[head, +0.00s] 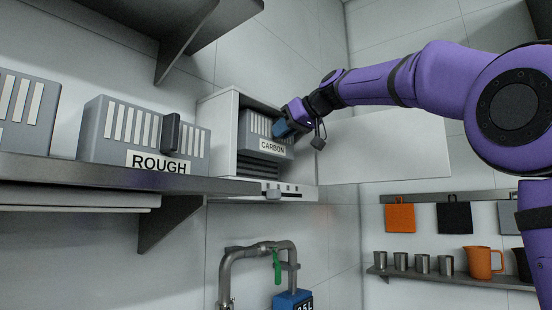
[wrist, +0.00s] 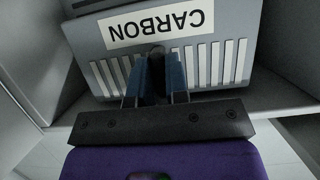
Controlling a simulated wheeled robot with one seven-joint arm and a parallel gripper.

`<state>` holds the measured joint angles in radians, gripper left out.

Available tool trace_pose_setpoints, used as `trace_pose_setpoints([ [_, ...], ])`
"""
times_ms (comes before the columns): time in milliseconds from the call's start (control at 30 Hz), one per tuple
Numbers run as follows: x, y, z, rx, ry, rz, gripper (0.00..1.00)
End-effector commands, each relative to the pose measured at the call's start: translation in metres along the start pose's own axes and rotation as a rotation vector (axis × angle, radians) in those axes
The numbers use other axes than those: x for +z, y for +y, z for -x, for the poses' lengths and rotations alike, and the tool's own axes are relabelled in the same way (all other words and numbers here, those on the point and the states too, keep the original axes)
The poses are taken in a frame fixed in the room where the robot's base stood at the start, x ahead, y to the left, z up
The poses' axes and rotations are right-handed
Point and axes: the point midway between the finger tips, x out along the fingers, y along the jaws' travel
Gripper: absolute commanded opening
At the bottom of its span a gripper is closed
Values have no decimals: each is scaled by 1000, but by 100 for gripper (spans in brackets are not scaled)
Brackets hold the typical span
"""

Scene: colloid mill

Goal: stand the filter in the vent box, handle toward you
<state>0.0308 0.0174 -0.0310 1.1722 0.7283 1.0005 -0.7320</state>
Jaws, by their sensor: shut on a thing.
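The grey filter labelled CARBON (head: 257,127) is upright inside the open white vent box (head: 217,145), above dark slats, with its label facing out. My gripper (head: 284,129) reaches in from the right and is shut on the filter's dark handle, which faces outward. The wrist view shows the blue fingers (wrist: 157,78) on either side of the handle, with the CARBON label (wrist: 155,26) upside down. The filter's back and its contact with the box floor are hidden.
A second grey filter, labelled ROUGH (head: 115,148), stands on the metal shelf (head: 160,181) at left. Another slotted unit (head: 22,110) is at the far left. A white panel (head: 390,145) is right of the box. Pipes and a blue container (head: 291,300) are below.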

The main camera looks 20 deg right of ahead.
Motion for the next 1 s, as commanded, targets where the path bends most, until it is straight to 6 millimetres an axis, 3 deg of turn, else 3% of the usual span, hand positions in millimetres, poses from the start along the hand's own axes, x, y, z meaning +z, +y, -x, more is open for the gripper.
trace_pose_setpoints([
  [200,-6,0,-20,-1,0,0,0],
  [1000,56,0,-48,0,1,-1,0],
])
